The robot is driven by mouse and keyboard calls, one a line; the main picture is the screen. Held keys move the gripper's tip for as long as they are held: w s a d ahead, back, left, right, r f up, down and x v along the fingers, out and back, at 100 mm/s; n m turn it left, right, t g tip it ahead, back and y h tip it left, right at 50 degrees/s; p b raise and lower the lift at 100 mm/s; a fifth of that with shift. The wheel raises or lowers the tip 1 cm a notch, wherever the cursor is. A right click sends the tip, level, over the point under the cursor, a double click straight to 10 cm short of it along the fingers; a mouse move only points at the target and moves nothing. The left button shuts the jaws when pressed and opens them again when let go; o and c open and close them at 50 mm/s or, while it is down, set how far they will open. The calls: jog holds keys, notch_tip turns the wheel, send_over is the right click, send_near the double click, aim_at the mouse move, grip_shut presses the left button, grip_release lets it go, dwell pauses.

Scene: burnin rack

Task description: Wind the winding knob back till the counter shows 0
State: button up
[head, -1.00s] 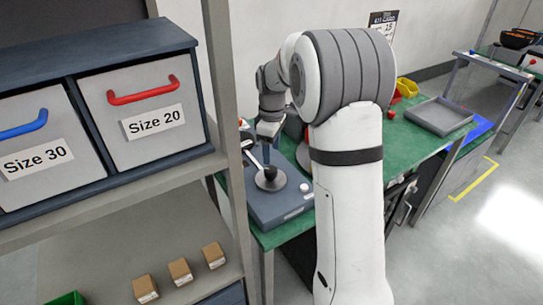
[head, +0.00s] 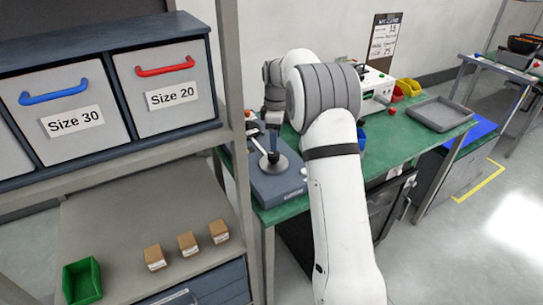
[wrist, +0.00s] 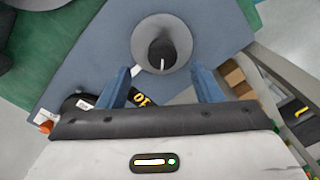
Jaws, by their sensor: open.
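The winding knob (wrist: 162,52) is black with a white line and stands in a round grey dish on a blue-grey device (wrist: 92,62). In the head view the knob (head: 273,158) is partly covered by my gripper (head: 274,147). My gripper (wrist: 161,72) is open and empty in the wrist view, one blue finger to each side. The knob appears between and slightly beyond the fingertips; I cannot tell the height gap. A black counter (wrist: 146,99) with yellow digits shows between the fingers, tilted and partly hidden by the gripper body. Its full reading is unclear.
The device sits on a green bench (head: 420,140) with a grey tray (head: 440,113) and a white instrument (head: 376,92). At left, a shelf (head: 110,225) carries small brown boxes (head: 188,243), a green bin (head: 82,281) and labelled drawers. Its post stands close to the device.

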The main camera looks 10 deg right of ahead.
aim_at(274, 154)
jog(key=f, duration=0.6)
jog(key=shift+s+a+f+p, duration=0.1)
jog(key=shift+s+a+p, duration=0.1)
jog(key=shift+a+p, duration=0.15)
jog(key=c, duration=0.9)
jog(key=shift+a, duration=0.25)
jog(key=shift+c, duration=0.4)
jog(key=shift+d, duration=0.25)
